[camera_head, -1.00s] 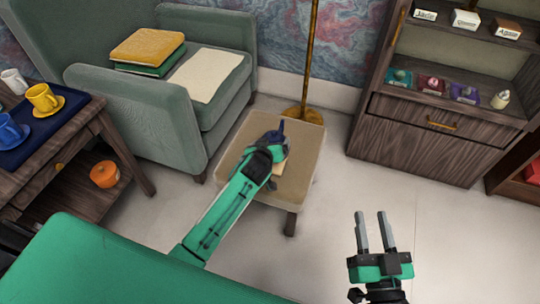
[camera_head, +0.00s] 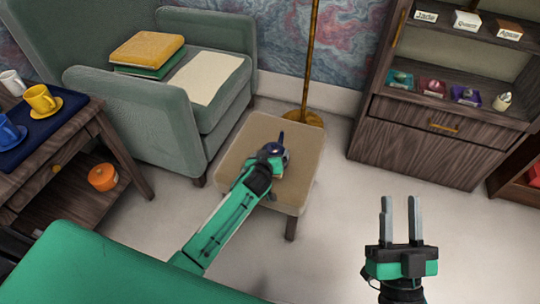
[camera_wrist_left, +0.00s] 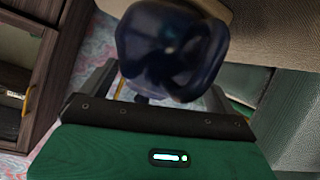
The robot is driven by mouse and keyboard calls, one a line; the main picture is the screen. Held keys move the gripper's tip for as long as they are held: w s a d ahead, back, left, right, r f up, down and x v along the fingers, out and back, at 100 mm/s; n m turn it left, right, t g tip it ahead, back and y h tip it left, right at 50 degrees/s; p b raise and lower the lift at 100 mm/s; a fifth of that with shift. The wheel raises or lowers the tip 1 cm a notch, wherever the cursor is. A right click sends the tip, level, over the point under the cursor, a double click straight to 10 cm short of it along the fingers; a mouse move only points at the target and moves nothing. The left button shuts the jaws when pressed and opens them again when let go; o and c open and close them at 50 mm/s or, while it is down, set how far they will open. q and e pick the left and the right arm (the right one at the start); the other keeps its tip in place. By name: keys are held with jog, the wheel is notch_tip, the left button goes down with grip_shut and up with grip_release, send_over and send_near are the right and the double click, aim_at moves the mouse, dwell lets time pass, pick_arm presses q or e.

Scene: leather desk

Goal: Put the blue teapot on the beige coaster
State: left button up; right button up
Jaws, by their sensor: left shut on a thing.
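The dark blue teapot (camera_head: 280,142) is in my left gripper (camera_head: 268,160), over the small beige-topped table (camera_head: 240,150). In the left wrist view the teapot (camera_wrist_left: 170,48) fills the top middle, between the fingers. The gripper is shut on it. In the head view my arm hides much of the teapot, and I cannot tell whether it touches the surface below. A small pale patch beside the teapot may be the beige coaster (camera_head: 284,168), mostly hidden. My right gripper (camera_head: 401,200) is open and empty over the floor at the lower right.
A brass lamp pole (camera_head: 309,70) stands behind the table. A green armchair (camera_head: 135,118) is at its left, with books and a cloth. A dark cabinet (camera_head: 420,148) is at the right. A side table with a blue tray (camera_head: 50,124) is at the far left.

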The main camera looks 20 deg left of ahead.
pick_arm(q)
jog(key=o, duration=1)
pick_arm(e)
jog(key=shift+r, duration=0.1)
pick_arm(q)
jog(key=shift+r, duration=0.1)
